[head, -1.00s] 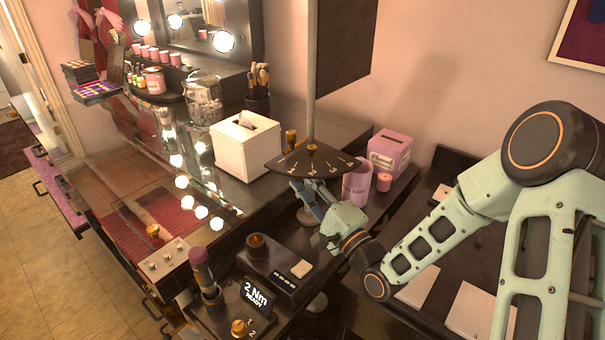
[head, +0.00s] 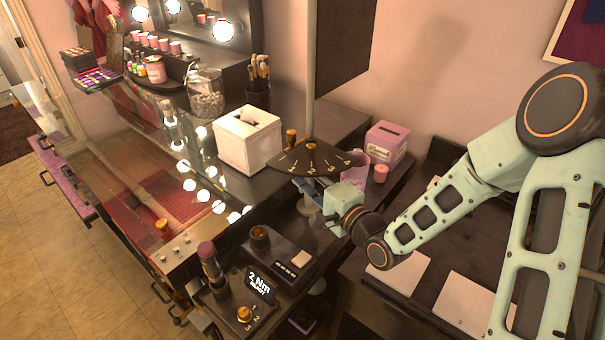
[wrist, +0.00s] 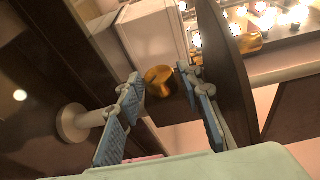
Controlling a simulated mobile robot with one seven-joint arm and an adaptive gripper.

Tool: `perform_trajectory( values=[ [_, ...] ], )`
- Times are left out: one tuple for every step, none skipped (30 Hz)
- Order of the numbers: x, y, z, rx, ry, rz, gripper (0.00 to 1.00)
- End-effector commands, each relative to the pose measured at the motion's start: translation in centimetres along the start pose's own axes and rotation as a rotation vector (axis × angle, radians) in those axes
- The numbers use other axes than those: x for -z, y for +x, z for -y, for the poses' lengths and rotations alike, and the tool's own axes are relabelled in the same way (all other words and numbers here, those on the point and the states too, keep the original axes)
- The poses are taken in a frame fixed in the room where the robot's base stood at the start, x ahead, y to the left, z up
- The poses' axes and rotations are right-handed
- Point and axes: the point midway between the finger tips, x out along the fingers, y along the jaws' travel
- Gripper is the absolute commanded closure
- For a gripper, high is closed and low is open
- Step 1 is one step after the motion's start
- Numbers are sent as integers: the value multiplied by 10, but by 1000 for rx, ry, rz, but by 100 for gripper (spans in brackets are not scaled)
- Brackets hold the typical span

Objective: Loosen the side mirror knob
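The side mirror (head: 343,45) is a dark panel on a pale pole. Below it is a dark fan-shaped dial plate (head: 300,166) marked 1 to 4, with a brass knob (head: 291,137) at its back edge and a brass piece (head: 311,150) on its face. My gripper (head: 308,188) is partly hidden under the plate. In the wrist view my gripper (wrist: 163,80) is open, with blue pads left and right. A brass knob (wrist: 159,80) shows between the fingertips, apparently untouched; its depth is unclear. The dark plate (wrist: 228,70) stands close beside the right finger, with another brass piece (wrist: 246,42) beyond.
A white tissue box (head: 246,143) stands left of the plate. A pink box (head: 387,142) and small pink candle (head: 381,173) stand to the right. In front are a torque display reading 2 Nm (head: 260,285), a lipstick-like handle (head: 209,258) and a black switch box (head: 280,265).

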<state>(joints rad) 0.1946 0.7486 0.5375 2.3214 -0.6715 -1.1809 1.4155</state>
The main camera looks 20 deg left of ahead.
Motion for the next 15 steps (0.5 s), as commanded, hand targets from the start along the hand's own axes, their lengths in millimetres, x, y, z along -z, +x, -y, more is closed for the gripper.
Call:
perform_trajectory(
  values=[
    [0, 0, 0, 0, 0, 0, 58],
    [0, 0, 0, 0, 0, 0, 55],
    [0, 0, 0, 0, 0, 0, 55],
    [0, 0, 0, 0, 0, 0, 55],
    [0, 0, 0, 0, 0, 0, 55],
    [0, 0, 0, 0, 0, 0, 55],
    [0, 0, 0, 0, 0, 0, 55],
    [0, 0, 0, 0, 0, 0, 55],
    [0, 0, 0, 0, 0, 0, 55],
    [0, 0, 0, 0, 0, 0, 55],
    [0, 0, 0, 0, 0, 0, 55],
    [0, 0, 0, 0, 0, 0, 55],
    [0, 0, 0, 0, 0, 0, 55],
    [0, 0, 0, 0, 0, 0, 55],
    [0, 0, 0, 0, 0, 0, 55]
  ],
)
